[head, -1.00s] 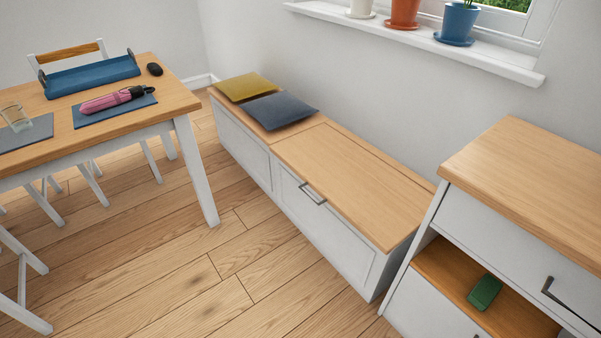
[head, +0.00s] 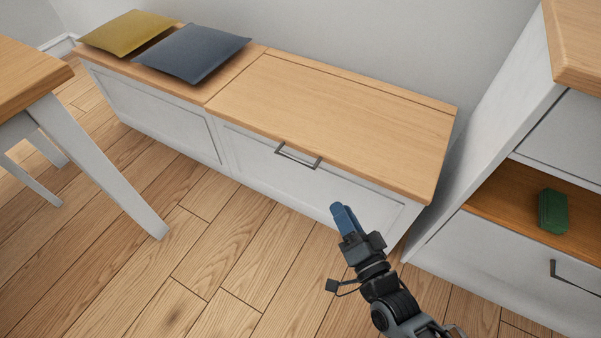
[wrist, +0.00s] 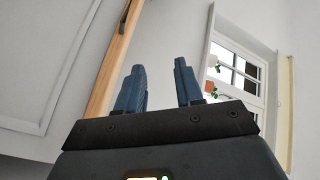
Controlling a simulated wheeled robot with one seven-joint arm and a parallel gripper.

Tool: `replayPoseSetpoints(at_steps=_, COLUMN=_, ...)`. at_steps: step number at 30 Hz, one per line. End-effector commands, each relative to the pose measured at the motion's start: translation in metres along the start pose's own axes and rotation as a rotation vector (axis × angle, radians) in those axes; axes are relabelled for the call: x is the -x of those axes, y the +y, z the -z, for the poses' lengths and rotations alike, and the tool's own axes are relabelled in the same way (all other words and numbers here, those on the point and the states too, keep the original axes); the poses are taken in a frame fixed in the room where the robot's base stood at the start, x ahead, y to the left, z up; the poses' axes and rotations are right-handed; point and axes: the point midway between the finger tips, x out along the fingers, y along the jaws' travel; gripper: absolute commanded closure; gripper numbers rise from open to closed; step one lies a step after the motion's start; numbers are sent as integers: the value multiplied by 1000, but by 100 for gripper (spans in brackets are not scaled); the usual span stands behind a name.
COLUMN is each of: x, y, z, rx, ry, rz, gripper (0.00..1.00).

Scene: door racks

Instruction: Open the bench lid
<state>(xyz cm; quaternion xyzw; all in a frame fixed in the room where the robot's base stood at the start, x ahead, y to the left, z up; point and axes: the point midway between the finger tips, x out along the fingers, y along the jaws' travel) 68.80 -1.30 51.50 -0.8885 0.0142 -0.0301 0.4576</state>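The bench lid (head: 345,107) is a flat wooden panel on the right half of the white bench (head: 300,175), and it lies closed. A dark metal handle (head: 298,156) sits at the lid's front edge. My gripper (head: 342,215) is in front of the bench, below and right of the handle, apart from it. In the wrist view my gripper (wrist: 160,85) shows two blue fingers spread apart with nothing between them. The lid's wooden edge (wrist: 108,65) and part of the handle (wrist: 125,15) show at upper left there.
A yellow cushion (head: 128,32) and a grey-blue cushion (head: 193,52) lie on the bench's left half. A wooden table (head: 25,75) stands at left. A white cabinet (head: 480,150) with a green object (head: 552,211) on its shelf stands at right. The floor before the bench is clear.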

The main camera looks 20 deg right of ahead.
Motion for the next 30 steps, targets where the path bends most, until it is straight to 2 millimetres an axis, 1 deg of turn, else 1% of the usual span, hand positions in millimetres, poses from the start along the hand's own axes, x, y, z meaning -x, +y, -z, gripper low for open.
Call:
replayPoseSetpoints(at_steps=1, x=-26, y=21, z=-21, rx=-63, ry=21, rz=12, gripper=64)
replayPoseSetpoints(at_steps=3, x=-57, y=33, z=-36, rx=-153, ry=44, rz=23, gripper=64)
replayPoseSetpoints(at_steps=6, x=-95, y=44, z=-55, rx=-269, ry=75, rz=36, gripper=64)
replayPoseSetpoints(at_steps=9, x=-125, y=50, z=-68, rx=-361, ry=97, rz=45, gripper=64)
replayPoseSetpoints(at_steps=12, x=-144, y=53, z=-76, rx=-424, ry=114, rz=51, gripper=64)
replayPoseSetpoints(at_steps=16, x=-158, y=52, z=-81, rx=-465, ry=124, rz=56, gripper=64)
replayPoseSetpoints(at_steps=20, x=-170, y=52, z=-80, rx=-473, ry=127, rz=58, gripper=64)
replayPoseSetpoints(at_steps=30, x=-219, y=50, z=-73, rx=-470, ry=126, rz=58, gripper=64)
